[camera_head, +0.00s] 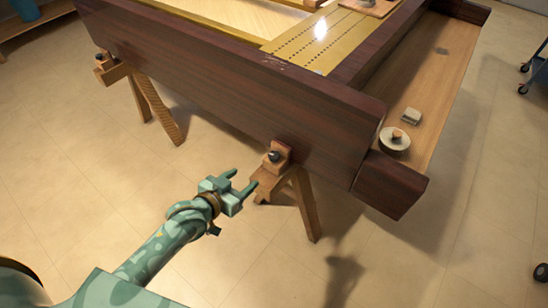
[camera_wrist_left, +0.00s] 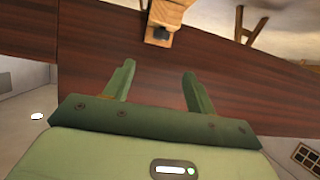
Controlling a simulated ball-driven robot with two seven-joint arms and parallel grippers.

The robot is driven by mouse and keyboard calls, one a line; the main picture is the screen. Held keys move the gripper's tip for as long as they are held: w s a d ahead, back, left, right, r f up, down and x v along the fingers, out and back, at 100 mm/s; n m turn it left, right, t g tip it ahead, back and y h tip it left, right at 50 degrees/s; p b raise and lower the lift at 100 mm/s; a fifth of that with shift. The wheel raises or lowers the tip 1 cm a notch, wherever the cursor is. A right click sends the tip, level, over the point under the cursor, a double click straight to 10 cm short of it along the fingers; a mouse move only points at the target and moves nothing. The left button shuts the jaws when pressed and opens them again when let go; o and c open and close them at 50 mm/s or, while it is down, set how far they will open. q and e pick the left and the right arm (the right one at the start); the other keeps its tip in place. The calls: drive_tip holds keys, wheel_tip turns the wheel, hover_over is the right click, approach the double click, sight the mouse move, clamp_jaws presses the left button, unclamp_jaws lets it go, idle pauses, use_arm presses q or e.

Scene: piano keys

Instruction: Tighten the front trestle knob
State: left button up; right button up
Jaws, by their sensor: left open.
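The front trestle (camera_head: 303,200) is wooden and stands under the near end of the dark wooden case (camera_head: 230,95). Its small dark knob (camera_head: 274,156) sits on a wooden block against the case. In the left wrist view, the block with a dark knob (camera_wrist_left: 158,34) shows at the top, beyond the fingertips. My left gripper (camera_head: 246,179) is open and empty, just left of and below the knob, with its fingers pointing toward the trestle. In the left wrist view its two green fingers (camera_wrist_left: 159,70) stand apart with nothing between them. My right gripper is not in view.
A second trestle (camera_head: 145,95) stands further left under the case. A side tray (camera_head: 440,75) at right holds a round pale piece (camera_head: 393,142) and a small block (camera_head: 411,116). A wheeled cart (camera_head: 535,75) is at far right. The tiled floor (camera_head: 100,190) is clear near my arm.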

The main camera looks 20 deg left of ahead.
sight(272, 157)
use_arm(q)
drive_tip(key=b+x, duration=0.2)
drive_tip(key=x, duration=0.3)
drive_tip(key=b+x, duration=0.3)
drive_tip(key=x, duration=0.2)
drive_tip(key=b+x, duration=0.2)
drive_tip(key=x, duration=0.3)
drive_tip(key=shift+a+f, duration=0.15)
drive_tip(key=shift+f, duration=0.2)
drive_tip(key=shift+w+d+b, duration=0.2)
drive_tip(key=shift+w+b, duration=0.2)
drive_tip(key=shift+w, duration=0.15)
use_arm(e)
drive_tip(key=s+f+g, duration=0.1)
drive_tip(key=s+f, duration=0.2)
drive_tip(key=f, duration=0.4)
